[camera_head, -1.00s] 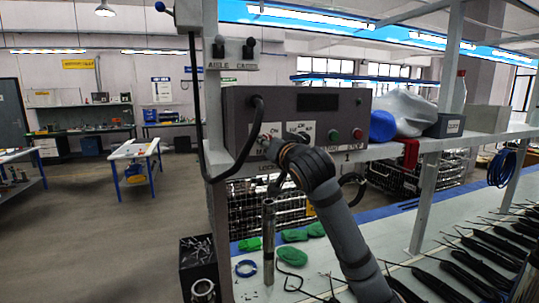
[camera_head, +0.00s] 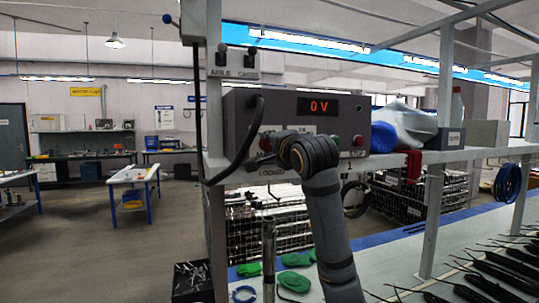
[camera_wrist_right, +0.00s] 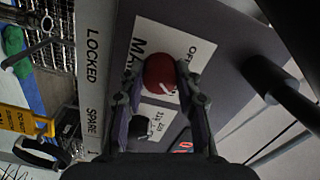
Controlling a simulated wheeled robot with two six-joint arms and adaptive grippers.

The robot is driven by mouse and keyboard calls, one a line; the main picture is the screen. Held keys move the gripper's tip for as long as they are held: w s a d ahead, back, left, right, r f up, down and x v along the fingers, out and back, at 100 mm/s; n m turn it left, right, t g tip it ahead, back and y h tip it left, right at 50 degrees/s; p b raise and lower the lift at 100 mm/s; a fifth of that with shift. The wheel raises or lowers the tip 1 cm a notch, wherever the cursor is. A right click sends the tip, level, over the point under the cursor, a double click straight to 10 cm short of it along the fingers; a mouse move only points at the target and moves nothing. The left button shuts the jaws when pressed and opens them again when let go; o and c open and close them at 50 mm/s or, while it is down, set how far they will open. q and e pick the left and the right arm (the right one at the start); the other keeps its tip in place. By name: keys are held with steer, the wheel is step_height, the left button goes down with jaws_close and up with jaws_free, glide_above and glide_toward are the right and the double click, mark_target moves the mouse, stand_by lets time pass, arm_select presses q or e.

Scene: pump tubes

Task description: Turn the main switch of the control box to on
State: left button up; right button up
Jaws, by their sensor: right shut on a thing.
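The grey control box (camera_head: 345,106) stands on the shelf; its red display (camera_head: 318,106) is lit and reads 0 V. My right gripper (camera_head: 266,157) is at the left part of the box's front, and my wrist hides much of the panel in the head view. In the right wrist view, the fingers of my right gripper (camera_wrist_right: 162,85) are closed on the red main switch knob (camera_wrist_right: 160,72), which has a white pointer mark. Its white label (camera_wrist_right: 150,42) carries the words MAIN and OFF, partly covered. My left gripper is not in view.
A black knob (camera_wrist_right: 142,128) is close beside the fingers. A black cable (camera_head: 238,150) loops from the box's left front. A red button (camera_head: 358,140) is on the box's right. A blue roll (camera_head: 383,138) and a grey box (camera_head: 488,134) are on the shelf.

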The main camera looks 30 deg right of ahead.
steer(key=shift+m+b, duration=0.35)
steer(key=shift+m, duration=0.25)
steer(key=o, duration=1.1)
steer(key=shift+o, duration=0.2)
steer(key=shift+s, duration=0.15)
steer(key=v, duration=1.1)
steer(key=shift+s, duration=0.4)
steer(key=shift+f, duration=0.1)
